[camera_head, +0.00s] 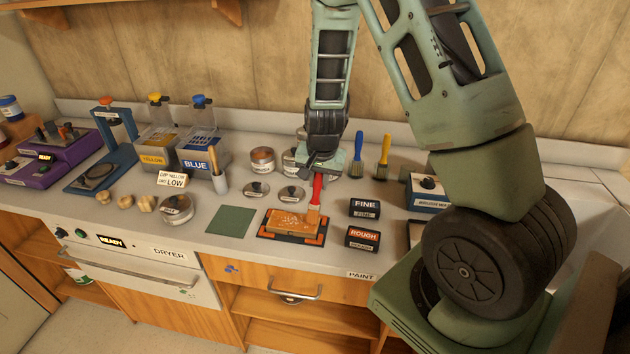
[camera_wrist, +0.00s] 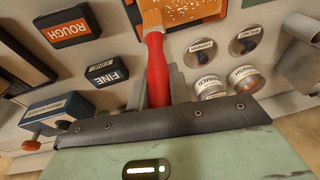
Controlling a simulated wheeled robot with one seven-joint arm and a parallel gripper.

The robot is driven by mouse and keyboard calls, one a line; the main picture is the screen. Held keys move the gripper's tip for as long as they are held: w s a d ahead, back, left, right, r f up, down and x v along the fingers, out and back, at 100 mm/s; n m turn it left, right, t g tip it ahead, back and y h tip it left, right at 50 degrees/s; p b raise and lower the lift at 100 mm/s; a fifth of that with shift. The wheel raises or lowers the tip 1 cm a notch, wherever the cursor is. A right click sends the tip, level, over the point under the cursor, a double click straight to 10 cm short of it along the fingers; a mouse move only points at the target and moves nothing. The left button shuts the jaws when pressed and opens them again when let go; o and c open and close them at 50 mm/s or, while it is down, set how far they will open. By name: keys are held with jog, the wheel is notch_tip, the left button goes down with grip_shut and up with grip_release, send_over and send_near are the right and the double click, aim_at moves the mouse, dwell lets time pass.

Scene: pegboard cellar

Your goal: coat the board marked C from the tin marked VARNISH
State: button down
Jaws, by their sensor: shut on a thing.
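My gripper (camera_head: 318,170) is shut on a red-handled brush (camera_head: 317,190), also in the wrist view (camera_wrist: 156,68). The brush points down, its bristles at the right end of a wooden board (camera_head: 288,221); whether they touch I cannot tell. Pale flecks cover the board, which lies in an orange and black holder (camera_head: 266,235). No letter C is readable on it. Behind stand open tins, one (camera_head: 262,158) left of my gripper and another (camera_head: 290,160) partly hidden by it. Two tins (camera_wrist: 245,78) (camera_wrist: 210,88) show in the wrist view; I cannot read VARNISH surely on either.
Two knobbed lids (camera_head: 291,195) (camera_head: 256,190) lie before the tins. FINE (camera_head: 364,208) and ROUGH (camera_head: 362,238) blocks sit right of the board. A blue brush (camera_head: 357,155) and a yellow brush (camera_head: 382,158) stand behind. A green mat (camera_head: 230,220) lies bare at left.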

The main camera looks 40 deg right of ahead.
jog(key=shift+w+a+p, duration=0.65)
jog(key=shift+w, duration=0.25)
dwell(0.3)
jog(key=shift+r+p, duration=0.3)
jog(key=shift+w+d, duration=0.1)
jog(key=shift+d, duration=0.05)
jog(key=shift+w+d+f, duration=0.1)
jog(key=shift+w+d, duration=0.1)
jog(key=shift+d, duration=0.2)
jog(key=shift+f+b, duration=0.3)
jog(key=shift+b, duration=0.1)
dwell(0.4)
